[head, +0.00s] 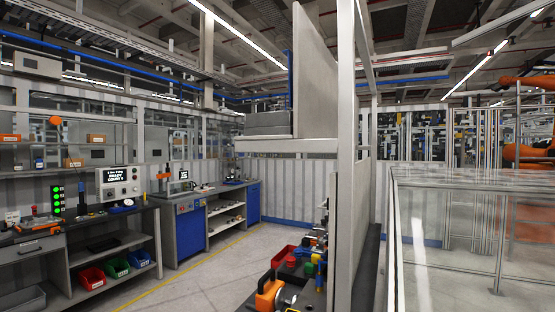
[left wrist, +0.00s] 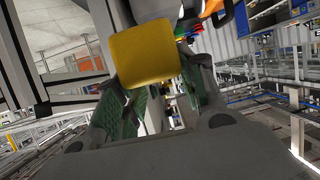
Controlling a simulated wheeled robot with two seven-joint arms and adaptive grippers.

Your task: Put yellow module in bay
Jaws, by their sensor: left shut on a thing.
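The yellow module (left wrist: 143,55) is a block with a flat yellow face. In the left wrist view it sits at the ends of the fingers of my left gripper (left wrist: 152,88), which is shut on it. Green pads show on the inner sides of the fingers. The module hides part of what lies beyond it. My left gripper and the yellow module do not show in the head view. My right gripper is in neither view. I cannot make out the bay in either view.
In the head view a tall grey panel and post (head: 345,150) stand right of centre. A bench with an orange tool (head: 269,296) is at the bottom. Workbenches with red (head: 92,279), green and blue bins line the left. A glass-topped frame (head: 480,185) is right. Floor between is clear.

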